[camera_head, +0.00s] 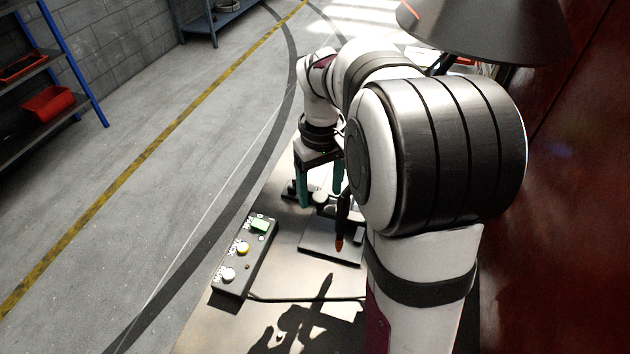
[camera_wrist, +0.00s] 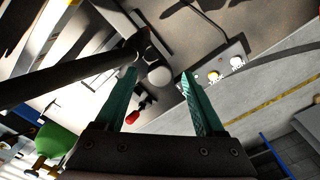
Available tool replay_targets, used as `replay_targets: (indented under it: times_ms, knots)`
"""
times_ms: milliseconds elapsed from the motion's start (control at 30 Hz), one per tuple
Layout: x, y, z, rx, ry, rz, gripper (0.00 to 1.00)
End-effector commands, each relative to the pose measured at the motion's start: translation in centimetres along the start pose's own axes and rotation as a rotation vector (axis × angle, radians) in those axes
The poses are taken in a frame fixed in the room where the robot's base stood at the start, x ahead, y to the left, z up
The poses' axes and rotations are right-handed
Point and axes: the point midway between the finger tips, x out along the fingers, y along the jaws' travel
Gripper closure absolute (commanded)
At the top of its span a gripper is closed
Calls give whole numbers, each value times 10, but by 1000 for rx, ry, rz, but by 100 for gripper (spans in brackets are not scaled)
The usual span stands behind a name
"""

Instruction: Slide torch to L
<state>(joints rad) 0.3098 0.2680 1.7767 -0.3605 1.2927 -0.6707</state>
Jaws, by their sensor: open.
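My gripper (camera_head: 319,192) points down over the bench with its two teal fingers apart. In the wrist view, a pale round knob (camera_wrist: 159,75) shows between the open fingertips; I cannot tell how far below them it is. The knob also shows in the head view (camera_head: 320,198). Beside it, a dark torch-like rod (camera_head: 342,215) with an orange tip hangs tilted above a grey plate (camera_head: 318,246). A thick black cylinder (camera_wrist: 70,78), possibly the torch body, reaches in from the left of the wrist view. I cannot make out an L mark.
A control box (camera_head: 240,270) with green, yellow and white buttons sits at the bench's left edge. A dark cone-shaped hood (camera_head: 485,30) and a dark red wall (camera_head: 565,220) lie right. A red-handled item (camera_wrist: 139,112) shows beside the left finger. Open floor lies left.

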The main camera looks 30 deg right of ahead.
Motion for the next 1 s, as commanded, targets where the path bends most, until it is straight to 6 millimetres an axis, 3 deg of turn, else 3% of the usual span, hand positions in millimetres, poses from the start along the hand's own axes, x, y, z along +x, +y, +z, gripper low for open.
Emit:
replay_targets:
  times_ms: [333,700,1000]
  knots:
    - [6,0,0,0,0,0,31]
    - [6,0,0,0,0,1,97]
    - [5,0,0,0,1,1,100]
